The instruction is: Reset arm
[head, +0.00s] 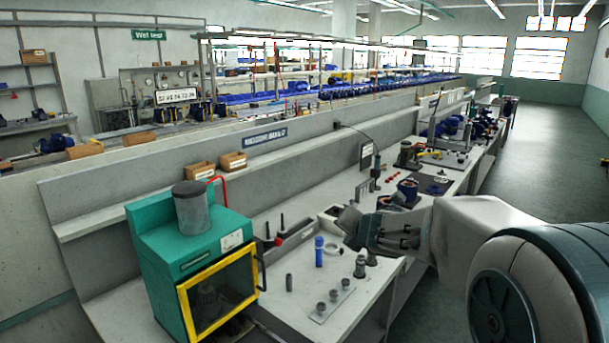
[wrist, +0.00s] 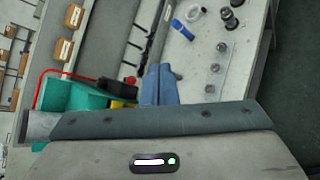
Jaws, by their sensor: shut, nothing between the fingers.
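My gripper (head: 350,222) reaches in from the right in the head view and hangs above the workbench (head: 350,310). In the wrist view its two blue-grey fingers (wrist: 158,82) lie together, shut and empty. Below and left of it in the head view, a blue cylinder (head: 319,251) stands upright on the bench. It also shows in the wrist view (wrist: 182,29). The gripper is apart from it. The arm partly hides the bench behind it.
A green machine with a yellow-framed window (head: 222,290) stands at the left. A plate with several small grey parts (head: 333,304) lies near the bench's front edge. Dark cylindrical parts (head: 360,266) stand close by. Cardboard boxes (head: 233,161) sit on the shelf. Open floor (head: 560,160) lies to the right.

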